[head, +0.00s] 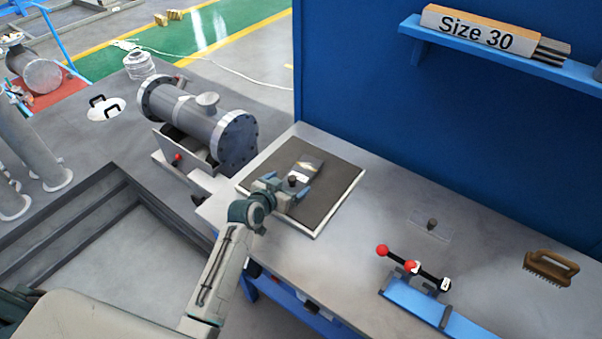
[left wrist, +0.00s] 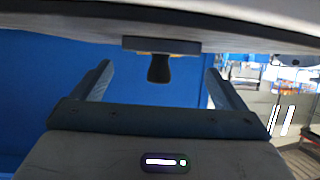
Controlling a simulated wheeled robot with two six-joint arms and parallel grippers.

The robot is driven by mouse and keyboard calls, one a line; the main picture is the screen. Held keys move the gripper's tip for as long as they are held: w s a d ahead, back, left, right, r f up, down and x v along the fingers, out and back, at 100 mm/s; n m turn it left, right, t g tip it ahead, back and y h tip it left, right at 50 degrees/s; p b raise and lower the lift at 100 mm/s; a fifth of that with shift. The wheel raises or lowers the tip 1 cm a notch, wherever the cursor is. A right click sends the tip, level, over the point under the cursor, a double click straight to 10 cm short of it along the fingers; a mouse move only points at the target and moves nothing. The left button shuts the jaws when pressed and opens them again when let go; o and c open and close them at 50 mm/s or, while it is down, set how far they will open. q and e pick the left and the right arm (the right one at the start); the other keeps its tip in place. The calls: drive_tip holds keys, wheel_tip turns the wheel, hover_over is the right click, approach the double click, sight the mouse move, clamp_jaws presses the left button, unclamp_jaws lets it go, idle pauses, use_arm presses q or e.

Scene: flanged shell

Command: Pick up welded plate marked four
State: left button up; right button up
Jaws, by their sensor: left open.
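My left gripper (head: 289,188) is over the dark mat on the bench, its fingers apart. A dark knob stands between the fingers. In the left wrist view the black knob (left wrist: 159,68) sits between the two open fingers, joined to a flat plate (left wrist: 130,43). The fingers look clear of the knob on both sides. In the head view a shiny metal plate (head: 308,165) shows on the mat just beyond the gripper, partly hidden by it. I cannot read a number four on it. My right gripper is not in view.
The dark mat (head: 335,185) has a pale rim. A clear plate with a knob (head: 432,224) lies to the right, with a red-knobbed toggle clamp (head: 411,267) and a brush (head: 550,266). A flanged shell (head: 200,120) stands left. A blue shelf (head: 500,60) overhangs the bench.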

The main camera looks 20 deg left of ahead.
sight(302, 171)
use_arm(q)
drive_tip(key=shift+w+d, duration=0.1)
drive_tip(key=shift+w, duration=0.3)
drive_tip(key=p+x, duration=0.2)
drive_tip(key=x, duration=0.2)
drive_tip(key=shift+w+d+f, duration=0.1)
drive_tip(key=shift+w+f, duration=0.15)
drive_tip(key=shift+w, duration=0.05)
drive_tip(key=shift+s, duration=0.1)
drive_tip(key=shift+c, duration=1.3)
clamp_jaws()
drive_tip(key=shift+r, duration=0.2)
